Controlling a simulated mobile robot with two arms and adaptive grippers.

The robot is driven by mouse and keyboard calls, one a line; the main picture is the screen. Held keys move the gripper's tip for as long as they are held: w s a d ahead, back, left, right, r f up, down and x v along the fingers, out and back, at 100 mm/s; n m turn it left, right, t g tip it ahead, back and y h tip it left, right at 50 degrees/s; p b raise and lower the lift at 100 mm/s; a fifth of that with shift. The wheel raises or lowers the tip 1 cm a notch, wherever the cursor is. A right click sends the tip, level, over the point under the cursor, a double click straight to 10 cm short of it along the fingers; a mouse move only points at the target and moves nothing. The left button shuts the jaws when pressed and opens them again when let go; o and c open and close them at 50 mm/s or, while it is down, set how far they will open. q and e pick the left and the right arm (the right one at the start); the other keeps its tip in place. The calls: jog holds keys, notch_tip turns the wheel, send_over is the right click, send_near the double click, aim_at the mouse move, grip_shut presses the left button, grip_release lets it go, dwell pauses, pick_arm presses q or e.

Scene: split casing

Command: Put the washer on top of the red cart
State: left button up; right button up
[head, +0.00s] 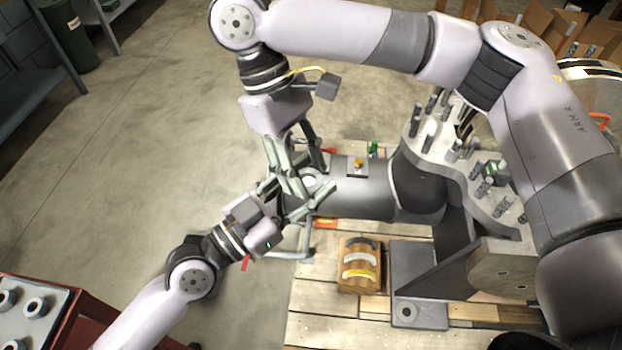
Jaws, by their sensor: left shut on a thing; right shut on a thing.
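The red cart (92,318) is at the lower left, with a grey top (55,318) that carries several grey rings. My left gripper (308,193) reaches up from the lower left, and my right gripper (298,178) comes down from above. Their fingers meet and overlap at the left end of the dark grey casing (355,190). A small pale round piece (309,181), which seems to be the washer, shows between the fingers. Both grippers are shut on it as far as I can see; the fingers hide most of it.
The casing and a plate with upright studs (432,130) stand on a wooden pallet (310,325). A wooden block with coloured arcs (360,268) lies in front. Open concrete floor (150,140) lies between the pallet and the cart. Cardboard boxes (550,22) are at the back right.

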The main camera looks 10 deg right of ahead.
pick_arm(q)
jog(key=shift+s+d, duration=0.15)
jog(key=shift+s, duration=0.1)
jog(key=shift+c, duration=1.3)
pick_arm(e)
jog(key=shift+w+a, duration=0.1)
jog(key=shift+w, duration=0.05)
pick_arm(q)
jog(key=shift+c, duration=0.6)
pick_arm(e)
jog(key=o, duration=1.1)
jog(key=shift+o, duration=0.9)
pick_arm(q)
jog(key=shift+w, duration=0.1)
